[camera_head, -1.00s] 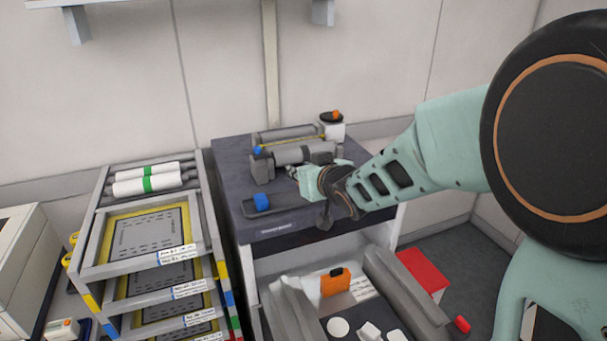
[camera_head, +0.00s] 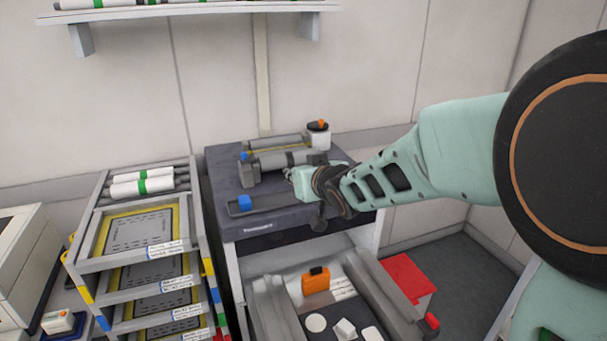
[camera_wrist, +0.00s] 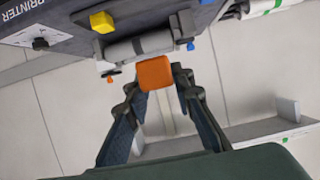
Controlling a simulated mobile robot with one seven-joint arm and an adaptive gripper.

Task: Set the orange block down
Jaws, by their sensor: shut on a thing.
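The orange block (camera_wrist: 154,73) sits between my fingertips in the wrist view. My gripper (camera_head: 294,175) is shut on it. In the head view the gripper hangs over the right part of the dark printer top (camera_head: 285,211), and I cannot make out the held block there. The wrist view shows the block in front of the printer's grey roller (camera_wrist: 140,45). I cannot tell whether the block touches anything below it.
A blue block (camera_head: 245,203) lies at the printer's front left. A yellow block (camera_wrist: 102,22) shows in the wrist view. An orange case (camera_head: 316,282) lies in the open drawer below. A tray rack (camera_head: 90,238) stands left.

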